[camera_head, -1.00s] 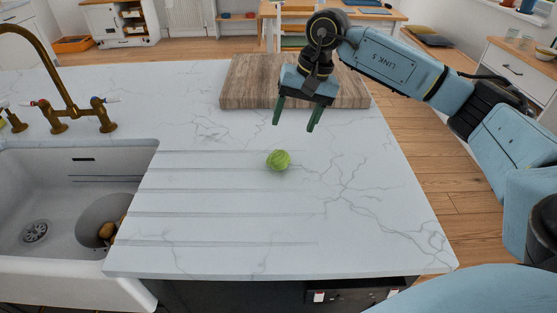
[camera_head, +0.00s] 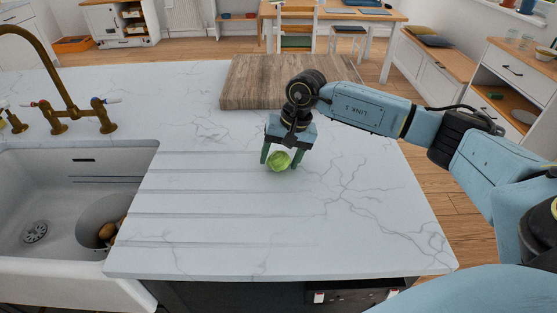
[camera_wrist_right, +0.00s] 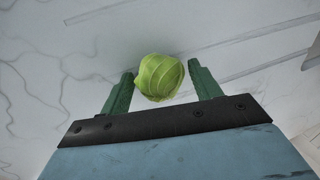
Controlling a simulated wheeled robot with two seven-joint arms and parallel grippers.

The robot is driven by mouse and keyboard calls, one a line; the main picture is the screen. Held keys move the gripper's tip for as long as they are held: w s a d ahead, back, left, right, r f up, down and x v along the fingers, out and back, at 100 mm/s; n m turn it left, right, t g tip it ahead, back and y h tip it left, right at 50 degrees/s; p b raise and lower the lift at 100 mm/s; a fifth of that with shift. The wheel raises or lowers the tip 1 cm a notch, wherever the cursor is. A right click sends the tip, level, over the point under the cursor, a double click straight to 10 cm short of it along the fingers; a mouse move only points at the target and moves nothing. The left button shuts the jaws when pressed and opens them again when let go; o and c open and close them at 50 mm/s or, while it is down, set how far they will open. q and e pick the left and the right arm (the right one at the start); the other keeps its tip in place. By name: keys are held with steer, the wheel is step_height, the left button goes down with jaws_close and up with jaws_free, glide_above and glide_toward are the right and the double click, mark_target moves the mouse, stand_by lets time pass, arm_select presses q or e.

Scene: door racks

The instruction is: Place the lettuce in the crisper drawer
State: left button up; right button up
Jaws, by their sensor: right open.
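A small round green lettuce (camera_head: 278,162) sits on the white marble counter. My right gripper (camera_head: 281,160) is over it with its fingers open, one on each side of the lettuce. In the right wrist view the lettuce (camera_wrist_right: 159,77) lies between the green fingertips of the right gripper (camera_wrist_right: 163,82), with a gap showing at the right finger. The left finger is close to it, and I cannot tell if they touch. No crisper drawer can be made out. My left gripper is not in view.
A wooden board (camera_head: 245,85) lies at the back of the counter. A white sink (camera_head: 60,190) with a brass faucet (camera_head: 75,110) and a round container (camera_head: 100,222) is at the left. The counter's front and right are clear.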

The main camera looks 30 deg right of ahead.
steer(key=shift+r, duration=0.1)
steer(key=c, duration=0.8)
